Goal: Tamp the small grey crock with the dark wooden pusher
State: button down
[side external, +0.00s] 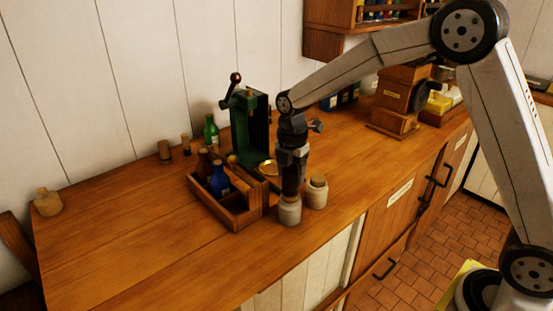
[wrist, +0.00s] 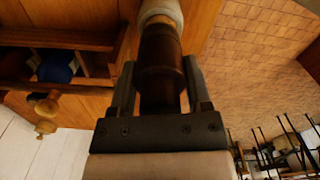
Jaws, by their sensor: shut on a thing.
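My gripper (side external: 291,162) is shut on the dark wooden pusher (side external: 291,186) and holds it upright, pointing down. In the wrist view the pusher (wrist: 160,62) sits between both fingers. A small pale grey crock (side external: 289,213) stands under the pusher near the counter's front edge; its rim (wrist: 162,9) shows at the pusher's far end in the wrist view. The pusher's lower end is at the crock's mouth; how far inside it reaches is hidden.
A second pale crock (side external: 317,192) stands close on the right. A wooden caddy (side external: 234,216) with bottles is on the left, a green press (side external: 247,125) behind. The counter's left part (side external: 120,230) is mostly clear.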

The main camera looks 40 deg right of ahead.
jog(key=shift+f, duration=1)
dwell(1.5)
jog(key=shift+r, duration=0.2)
jog(key=shift+r, duration=3.45)
